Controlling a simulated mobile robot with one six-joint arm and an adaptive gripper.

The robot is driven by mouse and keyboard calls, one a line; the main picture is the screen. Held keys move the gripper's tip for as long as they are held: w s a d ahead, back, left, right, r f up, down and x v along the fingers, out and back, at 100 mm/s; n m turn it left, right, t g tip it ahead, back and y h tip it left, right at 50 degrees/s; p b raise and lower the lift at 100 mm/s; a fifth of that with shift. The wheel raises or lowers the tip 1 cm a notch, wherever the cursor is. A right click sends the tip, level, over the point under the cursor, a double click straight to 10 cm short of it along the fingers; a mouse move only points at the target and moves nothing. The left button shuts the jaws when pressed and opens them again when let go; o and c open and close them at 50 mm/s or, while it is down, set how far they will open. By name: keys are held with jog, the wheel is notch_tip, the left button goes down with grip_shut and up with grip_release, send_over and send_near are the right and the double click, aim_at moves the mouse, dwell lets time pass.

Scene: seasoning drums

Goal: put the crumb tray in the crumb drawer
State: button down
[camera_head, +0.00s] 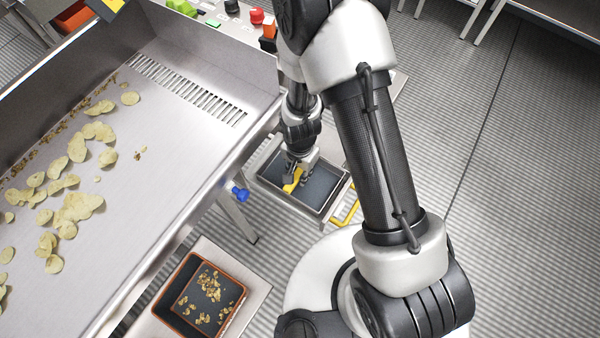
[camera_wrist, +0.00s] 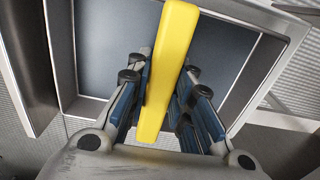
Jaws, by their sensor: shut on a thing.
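The open crumb drawer (camera_head: 337,203) is a metal frame below the conveyor's right side, with a yellow pull at its front right. Inside its outline lies a dark blue-grey tray floor, the crumb tray (camera_head: 319,183), which also shows in the wrist view (camera_wrist: 105,50). A yellow bar handle (camera_wrist: 168,70) runs above that floor. My gripper (camera_head: 293,178) points down over the tray, shut on the yellow handle, with a finger on each side of it in the wrist view (camera_wrist: 163,85). I cannot tell whether the tray rests fully on the drawer's bottom; my arm hides its far side.
A steel conveyor trough (camera_head: 170,110) with scattered chips fills the left. A blue knob (camera_head: 240,193) sticks out near the drawer. An orange-rimmed dark bin (camera_head: 238,283) holding crumbs stands on a metal stand at the bottom. The ridged floor on the right is clear.

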jog(key=shift+f, duration=0.35)
jog(key=shift+r, duration=0.1)
jog(key=c, duration=1.4)
grip_release()
jog(key=shift+f, duration=0.2)
jog(key=s+d+r+n+t+p, duration=0.1)
jog(key=d+r+n+p, duration=0.15)
jog(key=r, duration=1.45)
jog(key=s+d+r+n+t+p, duration=0.1)
jog(key=d+r+p, duration=0.25)
jog(key=r, duration=1.35)
jog(key=s+d+r+n+t, duration=0.1)
jog(key=s+r, duration=0.2)
jog(key=s, duration=0.1)
jog(key=s+d+r+n, duration=0.1)
jog(key=s+d+r, duration=0.1)
jog(key=s+r, duration=0.1)
jog(key=s+d+r+n+t, duration=0.1)
jog(key=s+r+n, duration=0.1)
jog(key=s+r, duration=0.2)
jog(key=shift+s+d+r+t+p, duration=0.3)
jog(key=shift+d+r, duration=0.1)
jog(key=shift+r, duration=0.35)
